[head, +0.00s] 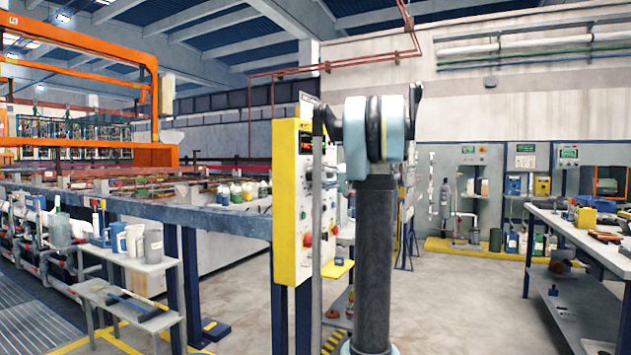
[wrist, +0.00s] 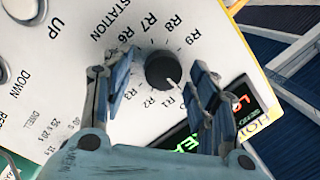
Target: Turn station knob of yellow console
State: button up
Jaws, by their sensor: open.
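The yellow console (head: 287,200) stands upright in the middle of the head view, its pale panel facing right and partly hidden by my arm. In the wrist view the console's panel (wrist: 75,90) fills much of the picture. The round black station knob (wrist: 162,69) sits on it, ringed by labels R1 to R9. Its white pointer mark points to the lower right, near R1. My gripper (wrist: 164,64) is open, with one finger on each side of the knob in the picture. I cannot tell whether the fingers touch it. The gripper is not clear in the head view.
In the head view a railing (head: 150,200) runs left of the console. A workbench (head: 575,235) stands at the right, with open floor between.

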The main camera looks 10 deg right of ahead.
jog(key=shift+c, duration=0.4)
jog(key=c, duration=1)
jog(key=shift+f+m+t, duration=0.2)
jog(key=shift+m+t, duration=0.1)
jog(key=shift+m, duration=2.6)
jog(key=o, duration=1.1)
